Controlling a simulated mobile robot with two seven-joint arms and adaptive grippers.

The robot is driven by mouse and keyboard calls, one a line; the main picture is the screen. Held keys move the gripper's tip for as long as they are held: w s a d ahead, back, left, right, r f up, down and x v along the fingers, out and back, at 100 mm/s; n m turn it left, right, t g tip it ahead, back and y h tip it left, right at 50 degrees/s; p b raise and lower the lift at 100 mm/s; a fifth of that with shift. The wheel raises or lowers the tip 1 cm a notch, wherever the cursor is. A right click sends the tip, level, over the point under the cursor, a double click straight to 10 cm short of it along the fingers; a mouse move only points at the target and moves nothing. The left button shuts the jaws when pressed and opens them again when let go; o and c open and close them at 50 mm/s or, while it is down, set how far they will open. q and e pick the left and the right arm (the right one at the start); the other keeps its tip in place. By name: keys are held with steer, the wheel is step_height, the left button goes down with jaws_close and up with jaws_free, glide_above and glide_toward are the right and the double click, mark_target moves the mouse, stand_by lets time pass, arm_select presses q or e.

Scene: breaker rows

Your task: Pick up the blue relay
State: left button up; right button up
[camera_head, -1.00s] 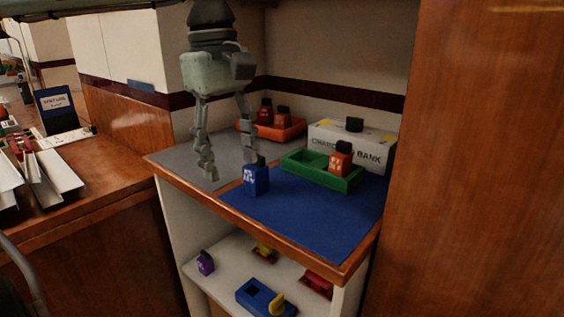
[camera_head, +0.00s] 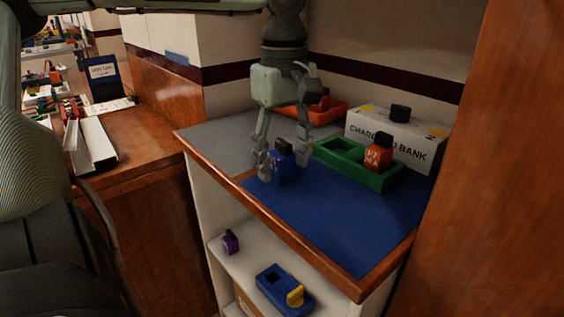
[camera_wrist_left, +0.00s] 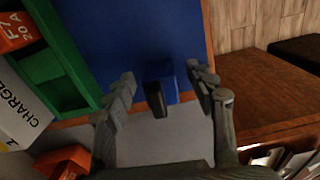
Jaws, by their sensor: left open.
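The blue relay (camera_head: 284,167), a small blue block with a dark handle on top, stands upright at the edge of the blue mat (camera_head: 333,222). My left gripper (camera_head: 284,172) comes down from above, its two fingers spread with the relay between them. In the left wrist view the relay (camera_wrist_left: 161,84) shows between the open fingertips (camera_wrist_left: 165,88), with gaps on both sides. The fingers do not appear to touch it. My right gripper does not show in these views.
A green tray (camera_head: 335,166) holding an orange relay (camera_head: 378,152) stands to the right on the mat. Behind are a white charger bank box (camera_head: 414,150) and an orange tray (camera_head: 327,118). The lower shelf holds a purple relay (camera_head: 230,242) and a blue holder (camera_head: 272,284).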

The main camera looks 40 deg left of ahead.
mark_target(278, 154)
arm_select(q)
steer(key=shift+f, duration=0.65)
steer(key=c, duration=0.4)
jaws_close()
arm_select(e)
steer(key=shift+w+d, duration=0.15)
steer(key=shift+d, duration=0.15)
arm_select(q)
steer(key=shift+r, duration=0.1)
steer(key=r, duration=0.4)
steer(key=shift+s+a+r, duration=0.3)
steer(key=shift+a+r, duration=0.1)
steer(key=s+a+r+p, duration=0.3)
steer(key=s+a+r, duration=0.4)
steer(key=r, duration=0.4)
steer(key=shift+s+a, duration=0.25)
steer(key=shift+s, duration=0.05)
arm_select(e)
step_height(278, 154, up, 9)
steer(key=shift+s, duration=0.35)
